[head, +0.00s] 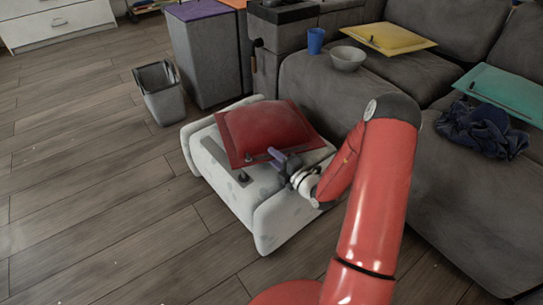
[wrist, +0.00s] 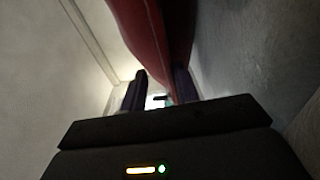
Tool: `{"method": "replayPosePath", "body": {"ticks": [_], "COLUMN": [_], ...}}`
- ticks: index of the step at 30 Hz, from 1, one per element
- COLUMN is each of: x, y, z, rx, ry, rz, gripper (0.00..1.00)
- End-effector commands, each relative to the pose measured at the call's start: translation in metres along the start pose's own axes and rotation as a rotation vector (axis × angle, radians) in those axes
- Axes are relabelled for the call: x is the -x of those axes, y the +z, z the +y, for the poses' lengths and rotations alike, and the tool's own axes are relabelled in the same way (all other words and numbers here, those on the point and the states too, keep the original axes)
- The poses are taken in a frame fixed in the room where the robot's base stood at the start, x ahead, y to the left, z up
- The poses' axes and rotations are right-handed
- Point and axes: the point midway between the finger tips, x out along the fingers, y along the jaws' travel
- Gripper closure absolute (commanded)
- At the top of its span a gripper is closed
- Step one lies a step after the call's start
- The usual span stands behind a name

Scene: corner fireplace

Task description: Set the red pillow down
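The red pillow (head: 265,130) lies over the top of a low pale upholstered ottoman (head: 268,225), its near edge toward my arm. My gripper (head: 283,158) is at that near edge, low over the ottoman. In the wrist view the pillow (wrist: 160,30) runs in between the two fingers of my gripper (wrist: 160,78), which look shut on its edge. Whether the pillow's underside rests fully on the ottoman is hidden.
A grey sofa (head: 325,88) on the right holds a yellow pillow (head: 390,37), a bowl (head: 347,59), a blue cup (head: 315,41), a teal pillow (head: 505,92) and a dark crumpled cloth (head: 482,131). A bin (head: 163,98) stands behind left. The left floor is clear.

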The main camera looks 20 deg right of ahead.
Motion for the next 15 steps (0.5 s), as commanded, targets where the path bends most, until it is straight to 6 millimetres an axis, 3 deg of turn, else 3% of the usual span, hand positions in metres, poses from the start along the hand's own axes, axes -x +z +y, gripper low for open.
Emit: {"method": "replayPosePath", "body": {"ticks": [9, 15], "x": [0.071, 0.096], "y": [0.001, 0.000], "z": [0.003, 0.003], "rx": [-0.002, -0.001], "ry": [0.003, 0.005], "rz": [-0.002, 0.001], "gripper": [0.70, 0.70]}}
